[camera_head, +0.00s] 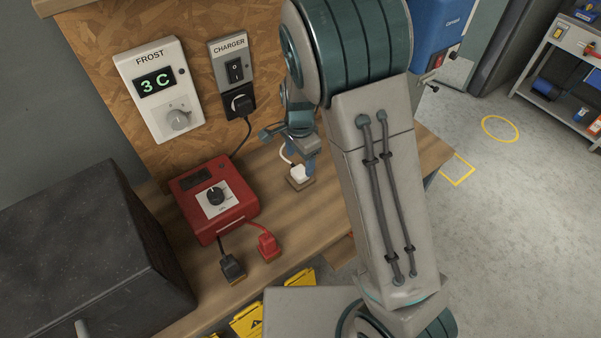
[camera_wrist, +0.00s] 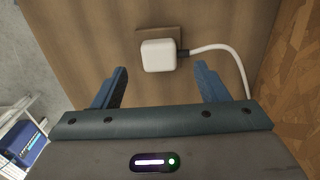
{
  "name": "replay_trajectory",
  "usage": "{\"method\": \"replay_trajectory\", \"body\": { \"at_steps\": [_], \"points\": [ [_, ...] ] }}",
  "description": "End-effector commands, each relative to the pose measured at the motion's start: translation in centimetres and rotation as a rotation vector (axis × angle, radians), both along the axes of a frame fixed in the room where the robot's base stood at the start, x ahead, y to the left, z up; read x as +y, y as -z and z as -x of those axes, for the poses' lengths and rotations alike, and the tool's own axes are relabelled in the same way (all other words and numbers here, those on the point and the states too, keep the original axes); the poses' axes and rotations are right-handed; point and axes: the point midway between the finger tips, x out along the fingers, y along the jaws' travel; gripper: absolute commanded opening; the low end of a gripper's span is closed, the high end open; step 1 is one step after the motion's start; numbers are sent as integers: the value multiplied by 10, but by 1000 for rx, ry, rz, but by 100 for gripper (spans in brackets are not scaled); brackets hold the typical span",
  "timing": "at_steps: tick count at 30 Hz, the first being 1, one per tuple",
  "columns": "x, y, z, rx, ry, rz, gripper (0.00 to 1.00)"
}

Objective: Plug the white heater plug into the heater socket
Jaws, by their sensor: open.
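The white heater plug (camera_head: 299,174) sits on a small brown block (camera_head: 298,183) on the wooden bench. It also shows in the wrist view (camera_wrist: 159,55), with its white cord running off to the right and down. My gripper (camera_wrist: 163,78) is open around empty space, its two blue fingers apart, with the plug ahead of the fingertips and between their lines. In the head view my gripper (camera_head: 310,160) is just above and beside the plug, partly hidden by my arm. I cannot make out a socket labelled for the heater.
The FROST panel (camera_head: 158,92) and CHARGER switch (camera_head: 232,70) are on the board. A dark box (camera_head: 88,250) fills the left.

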Motion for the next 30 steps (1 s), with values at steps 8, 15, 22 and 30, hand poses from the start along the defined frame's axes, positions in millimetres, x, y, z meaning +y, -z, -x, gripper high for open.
{"method": "replay_trajectory", "body": {
  "at_steps": [8, 15, 22, 30],
  "points": [
    [-1, 26, 1, 5, 0, 2, 67],
    [-1, 50, 1, 0, 0, 1, 67],
    [-1, 52, 0, -1, 0, 0, 67],
    [-1, 52, 0, -1, 0, 1, 34]
  ]
}}
